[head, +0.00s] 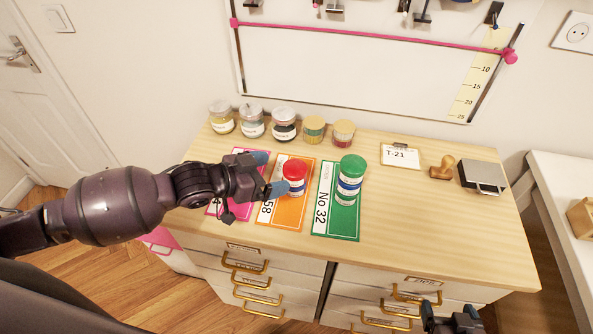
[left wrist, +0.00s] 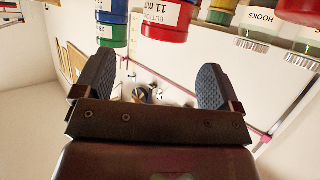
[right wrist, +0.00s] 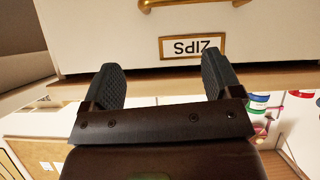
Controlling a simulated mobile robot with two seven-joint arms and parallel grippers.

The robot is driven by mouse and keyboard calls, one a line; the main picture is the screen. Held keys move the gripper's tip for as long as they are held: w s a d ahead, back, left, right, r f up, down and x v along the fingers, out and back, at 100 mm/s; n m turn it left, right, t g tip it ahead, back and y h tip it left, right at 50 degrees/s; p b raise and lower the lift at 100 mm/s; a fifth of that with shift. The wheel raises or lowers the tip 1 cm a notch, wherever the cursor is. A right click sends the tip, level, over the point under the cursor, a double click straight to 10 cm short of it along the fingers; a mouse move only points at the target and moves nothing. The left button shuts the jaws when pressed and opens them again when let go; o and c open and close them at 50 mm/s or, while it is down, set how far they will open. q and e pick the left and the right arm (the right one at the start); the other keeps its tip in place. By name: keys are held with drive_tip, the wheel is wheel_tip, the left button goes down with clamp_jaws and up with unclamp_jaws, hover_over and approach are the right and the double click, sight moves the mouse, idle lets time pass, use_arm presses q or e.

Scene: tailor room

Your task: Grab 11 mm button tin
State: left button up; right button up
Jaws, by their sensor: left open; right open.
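The 11 mm button tin (head: 295,171) is red with a white label and stands above the orange card. It also shows in the left wrist view, upside down (left wrist: 167,22), with "11 mm" readable. My left gripper (head: 269,173) is open and empty, close on the tin's left side. In the left wrist view (left wrist: 155,82) the tin lies ahead, between the lines of the two fingers; contact cannot be told. My right gripper (head: 452,318) is open and empty at the cabinet's front. In the right wrist view (right wrist: 160,80) it faces a drawer labelled ZIPS (right wrist: 193,46).
A green-lidded stack of tins (head: 349,178) stands on the green card (head: 338,222), right of the red tin. Several jars (head: 252,122) line the back. A T-21 card (head: 399,155), wooden stamp (head: 442,168) and metal case (head: 482,177) lie right. The tabletop's right front is clear.

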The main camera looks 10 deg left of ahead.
sight(293, 168)
use_arm(q)
drive_tip(key=shift+x, duration=3.75)
drive_tip(key=shift+w+a, duration=0.15)
drive_tip(key=shift+a, duration=0.05)
drive_tip(key=shift+c, duration=0.3)
drive_tip(key=c, duration=1)
